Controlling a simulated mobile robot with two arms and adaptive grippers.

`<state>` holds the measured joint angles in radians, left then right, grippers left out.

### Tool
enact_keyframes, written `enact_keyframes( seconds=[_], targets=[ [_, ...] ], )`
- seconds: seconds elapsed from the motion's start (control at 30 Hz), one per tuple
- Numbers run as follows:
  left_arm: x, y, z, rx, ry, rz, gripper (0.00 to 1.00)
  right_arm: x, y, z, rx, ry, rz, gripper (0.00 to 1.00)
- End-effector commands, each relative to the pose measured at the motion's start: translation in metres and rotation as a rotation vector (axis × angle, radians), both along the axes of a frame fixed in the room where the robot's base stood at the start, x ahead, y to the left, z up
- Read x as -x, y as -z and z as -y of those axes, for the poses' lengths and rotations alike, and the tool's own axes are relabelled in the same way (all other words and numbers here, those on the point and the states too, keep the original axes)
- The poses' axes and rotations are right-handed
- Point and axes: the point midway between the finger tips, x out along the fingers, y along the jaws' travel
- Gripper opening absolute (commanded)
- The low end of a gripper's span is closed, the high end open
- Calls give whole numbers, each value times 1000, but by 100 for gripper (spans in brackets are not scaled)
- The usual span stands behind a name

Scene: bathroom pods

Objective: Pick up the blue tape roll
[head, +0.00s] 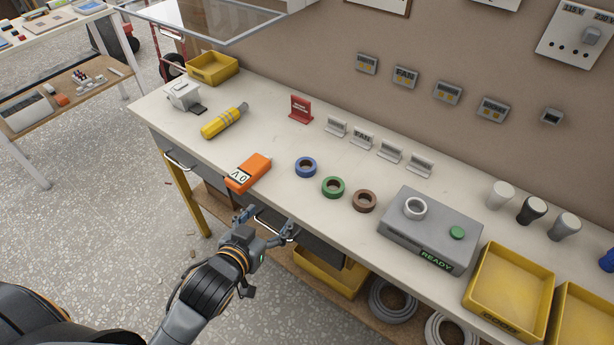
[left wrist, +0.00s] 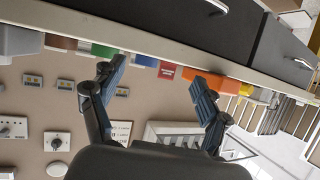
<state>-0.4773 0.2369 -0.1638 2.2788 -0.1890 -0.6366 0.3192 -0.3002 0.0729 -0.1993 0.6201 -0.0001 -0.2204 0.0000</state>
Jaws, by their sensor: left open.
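The blue tape roll (head: 305,167) lies flat on the white workbench (head: 290,190), left of a green tape roll (head: 333,187) and a brown tape roll (head: 364,201). My left gripper (head: 266,222) is open and empty in front of the bench's front edge, near a drawer handle, apart from the blue roll. In the left wrist view, which looks upside down, its spread fingers (left wrist: 157,75) point toward the bench edge. The blue roll (left wrist: 146,60) shows there partly, behind the edge and between the fingers. My right gripper is not in view.
An orange meter (head: 248,173) lies left of the blue roll near the front edge. Small label stands (head: 362,141) are behind the rolls. A grey box marked READY (head: 431,229) stands to the right. The bench around the blue roll is bare.

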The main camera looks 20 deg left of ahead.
Motion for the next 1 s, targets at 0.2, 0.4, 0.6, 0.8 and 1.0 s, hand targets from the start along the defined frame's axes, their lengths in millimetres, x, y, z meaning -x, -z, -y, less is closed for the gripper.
enact_keyframes(
  seconds=[0.2, 0.4, 0.6, 0.8, 1.0],
  targets=[
    [-18, -25, 11, 38, 54, 167, 76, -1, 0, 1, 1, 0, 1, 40],
    [-32, -31, 16, 50, 71, 211, 76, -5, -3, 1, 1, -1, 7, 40],
    [-69, -25, 21, 49, 70, 211, 76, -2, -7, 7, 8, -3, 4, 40],
    [-98, -17, 25, 49, 70, 208, 76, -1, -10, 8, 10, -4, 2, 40],
    [-109, -15, 26, 50, 70, 207, 76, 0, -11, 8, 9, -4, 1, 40]
  ],
)
